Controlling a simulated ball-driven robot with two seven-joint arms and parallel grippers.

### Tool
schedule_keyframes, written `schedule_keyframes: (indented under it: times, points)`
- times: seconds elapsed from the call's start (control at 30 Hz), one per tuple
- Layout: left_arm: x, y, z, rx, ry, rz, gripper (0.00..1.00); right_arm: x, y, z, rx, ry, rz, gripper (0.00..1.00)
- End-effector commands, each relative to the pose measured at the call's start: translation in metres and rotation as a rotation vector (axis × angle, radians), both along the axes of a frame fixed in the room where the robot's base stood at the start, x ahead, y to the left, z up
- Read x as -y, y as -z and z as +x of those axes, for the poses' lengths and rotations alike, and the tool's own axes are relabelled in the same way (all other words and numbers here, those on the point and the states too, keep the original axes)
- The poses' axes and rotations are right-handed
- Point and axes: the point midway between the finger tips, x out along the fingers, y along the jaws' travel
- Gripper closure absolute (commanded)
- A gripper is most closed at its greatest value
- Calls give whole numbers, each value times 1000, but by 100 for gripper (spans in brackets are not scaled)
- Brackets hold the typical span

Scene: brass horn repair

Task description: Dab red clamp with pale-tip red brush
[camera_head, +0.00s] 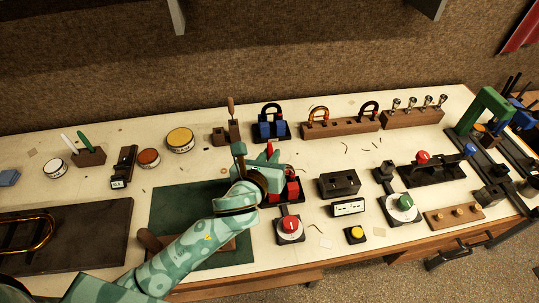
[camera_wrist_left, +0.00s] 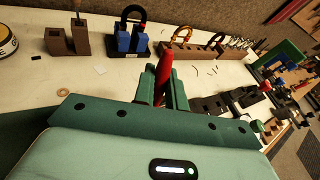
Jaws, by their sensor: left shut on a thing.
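My left gripper (camera_head: 268,163) is shut on a red-handled brush (camera_head: 270,147) and holds it over the middle of the bench. In the left wrist view the red handle (camera_wrist_left: 163,72) stands up between the two green fingers (camera_wrist_left: 162,92). The brush's tip is hidden, so I cannot see whether it is pale. The red clamp (camera_head: 293,189), red blocks on a black base, is just right of and below the gripper, partly covered by it. I cannot tell whether the brush touches the clamp. My right gripper is not in view.
Behind the gripper stand a blue clamp (camera_head: 272,130) and a wooden block (camera_head: 225,134). A red-knob dial (camera_head: 290,229) and a black box (camera_head: 340,184) are near the red clamp. A green mat (camera_head: 165,207) lies under my left arm. A brush holder (camera_head: 91,157) stands left.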

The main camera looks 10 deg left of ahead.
Motion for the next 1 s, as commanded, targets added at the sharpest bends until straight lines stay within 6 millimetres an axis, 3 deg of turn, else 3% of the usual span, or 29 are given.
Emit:
schedule_keyframes:
  times: [1.0]
  points:
    - [0,1,0,-1,-1,0,100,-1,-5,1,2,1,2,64]
